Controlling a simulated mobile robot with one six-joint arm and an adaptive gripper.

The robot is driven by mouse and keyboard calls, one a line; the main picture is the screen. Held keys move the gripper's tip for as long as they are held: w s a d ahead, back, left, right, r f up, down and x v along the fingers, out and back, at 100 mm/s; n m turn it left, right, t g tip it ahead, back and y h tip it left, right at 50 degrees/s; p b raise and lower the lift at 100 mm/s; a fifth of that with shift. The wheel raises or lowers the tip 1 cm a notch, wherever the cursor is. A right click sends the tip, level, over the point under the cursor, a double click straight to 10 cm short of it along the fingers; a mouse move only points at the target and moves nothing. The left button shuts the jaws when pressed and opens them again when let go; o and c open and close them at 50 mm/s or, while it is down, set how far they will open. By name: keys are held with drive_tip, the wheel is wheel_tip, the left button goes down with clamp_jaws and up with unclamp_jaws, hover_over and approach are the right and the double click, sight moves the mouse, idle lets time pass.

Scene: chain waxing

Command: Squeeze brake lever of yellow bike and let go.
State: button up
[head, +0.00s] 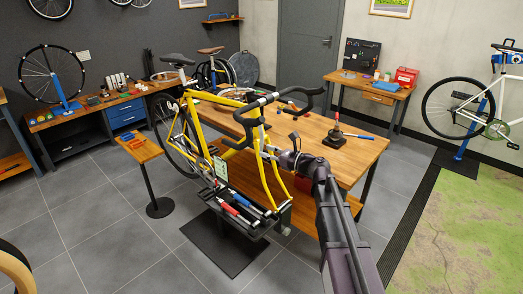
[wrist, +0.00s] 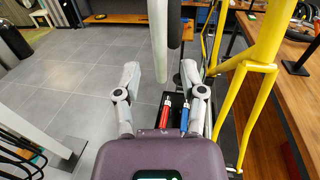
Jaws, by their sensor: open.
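The yellow bike (head: 209,118) is held in a work stand beside the wooden workbench, with black drop handlebars (head: 262,101). In the head view my gripper (head: 274,152) is just below the handlebars, near the front of the bike. In the wrist view my gripper (wrist: 160,75) is open, its two grey fingers spread apart. A pale upright bar (wrist: 158,40) shows between and beyond the fingertips; it looks like the brake lever, but I cannot be sure. A black bar end (wrist: 175,22) is just right of it. No contact with the fingers is visible. The yellow fork (wrist: 250,100) is at the right.
A tool tray (head: 236,211) with red- and blue-handled tools is under the bike. The wooden workbench (head: 345,150) is close behind. A small side table (head: 138,146) stands at the left. Grey floor is free in front and to the left.

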drive_tip(key=shift+x, duration=1.4)
drive_tip(key=shift+c, duration=0.2)
clamp_jaws()
